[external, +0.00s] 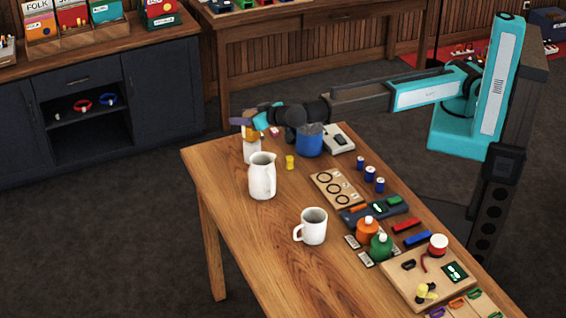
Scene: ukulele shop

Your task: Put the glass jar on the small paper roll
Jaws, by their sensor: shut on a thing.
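My gripper (254,124) is at the far left end of the wooden table, above and behind the white pitcher. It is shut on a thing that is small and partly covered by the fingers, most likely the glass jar. A pale upright cylinder (250,150) shows directly below the fingers, partly hidden by the pitcher. I cannot tell whether it is the small paper roll or part of the jar, nor whether the held thing touches it.
The white pitcher (262,177) stands close in front of the gripper. A yellow cylinder (290,162) and a blue container (309,141) stand to its right. A white mug (312,227), orange bottle (367,230) and green bottle (381,247) are nearer. The table's left front is clear.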

